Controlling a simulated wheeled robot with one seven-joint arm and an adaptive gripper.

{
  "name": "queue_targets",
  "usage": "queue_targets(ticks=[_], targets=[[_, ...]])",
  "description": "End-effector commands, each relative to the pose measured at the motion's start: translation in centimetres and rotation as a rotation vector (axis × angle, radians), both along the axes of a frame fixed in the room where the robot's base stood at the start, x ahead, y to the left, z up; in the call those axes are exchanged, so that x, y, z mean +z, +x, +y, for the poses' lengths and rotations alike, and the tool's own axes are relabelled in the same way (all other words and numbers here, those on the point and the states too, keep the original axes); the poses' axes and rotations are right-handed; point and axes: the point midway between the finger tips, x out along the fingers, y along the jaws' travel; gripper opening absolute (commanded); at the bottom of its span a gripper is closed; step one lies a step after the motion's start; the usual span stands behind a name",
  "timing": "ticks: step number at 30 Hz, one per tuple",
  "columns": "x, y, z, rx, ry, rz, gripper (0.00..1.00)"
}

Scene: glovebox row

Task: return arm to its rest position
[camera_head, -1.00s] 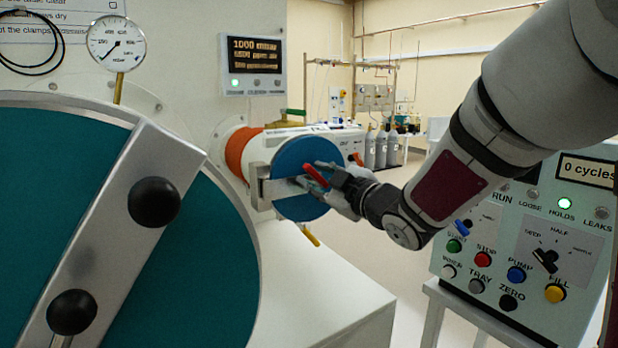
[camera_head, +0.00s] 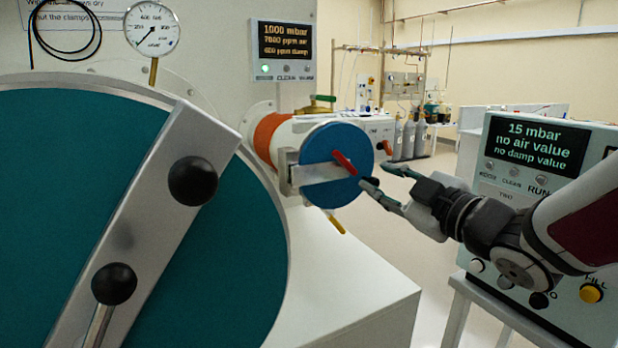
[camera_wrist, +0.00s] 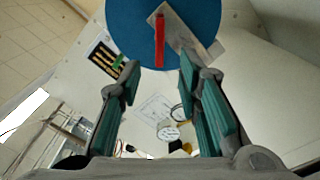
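My gripper (camera_head: 376,182) is open and empty in the head view, just right of the small blue port door (camera_head: 350,140). The wrist view shows its two green-padded fingers (camera_wrist: 160,85) spread apart, with nothing between them. A red handle (camera_head: 345,163) on a metal bar crosses the blue door; it also shows in the wrist view (camera_wrist: 160,42), beyond the fingertips. The fingers appear clear of the handle. My arm comes in from the right side of the head view, in front of the control panel.
A control panel (camera_head: 515,200) with buttons stands at the right, close behind my arm. A large teal door (camera_head: 90,200) with a clamp bar (camera_head: 140,230) and black knobs fills the left. A white ledge (camera_head: 345,290) lies below the port. Open floor (camera_head: 420,215) shows between ledge and panel.

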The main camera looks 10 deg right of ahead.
Motion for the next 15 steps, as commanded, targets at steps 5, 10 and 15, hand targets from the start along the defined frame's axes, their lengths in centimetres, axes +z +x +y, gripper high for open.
queue_targets(ticks=[5,10,15], targets=[[-0.01,0.03,0.0,0.0,0.0,0.0,0.32],[-0.01,0.04,0.01,0.0,0.0,0.0,0.32],[0.31,-0.07,-0.44,-0.036,0.005,0.026,0.32]])
